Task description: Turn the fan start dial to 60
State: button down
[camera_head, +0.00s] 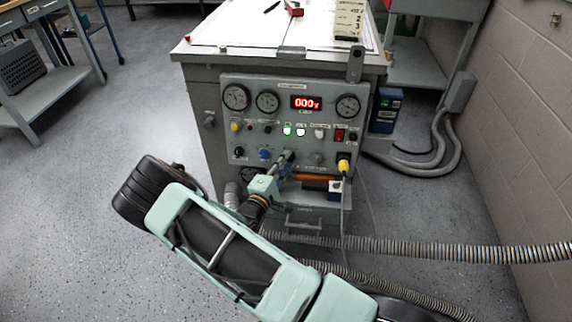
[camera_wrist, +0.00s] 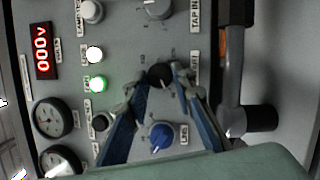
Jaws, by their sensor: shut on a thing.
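The grey control panel (camera_head: 228,120) is on the front of the cabinet. In the wrist view, a small black dial (camera_wrist: 159,76) sits between the fingertips of my gripper (camera_wrist: 161,80), which is shut on it. A short pale mark shows on the dial, and faint scale marks surround it. In the head view, my gripper (camera_head: 285,162) reaches the lower middle of the panel and hides the dial.
A blue knob (camera_wrist: 161,136) is close beside the fingers. A red display (camera_head: 306,102) reads 000, above a lit green lamp (camera_head: 287,131) and a lit white lamp (camera_head: 301,132). A yellow plug (camera_head: 343,166) with a cable is to the right. Ribbed hoses (camera_head: 450,251) cross the floor.

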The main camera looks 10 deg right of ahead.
jog(key=shift+w+r+n+t, duration=0.1)
jog(key=shift+n+t, duration=0.2)
jog(key=shift+n, duration=0.4)
jog(key=c, duration=1.6)
grip_release()
jog(key=v, duration=1.2)
